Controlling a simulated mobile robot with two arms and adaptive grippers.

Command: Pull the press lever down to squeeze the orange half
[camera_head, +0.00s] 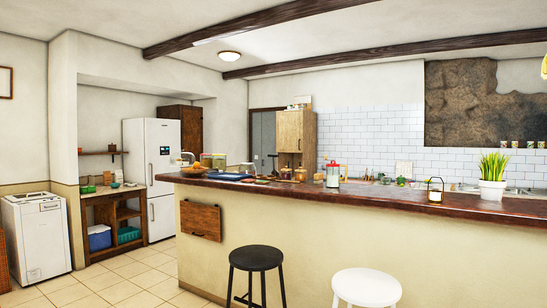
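Neither of my grippers is in view. Small orange-coloured items (193,168) sit near the left end of the long counter (380,193). They are too small to tell whether one is an orange half. A pale object (187,157) stands just behind them, and I cannot tell whether it is a press. I cannot make out a press lever or its position anywhere on the counter.
Jars (213,160), a blue tray (231,177), a red-topped container (333,175), a lantern (435,191) and a potted plant (492,176) stand on the counter. A black stool (256,258) and a white stool (366,287) stand before it. Tiled floor (130,280) is clear at left.

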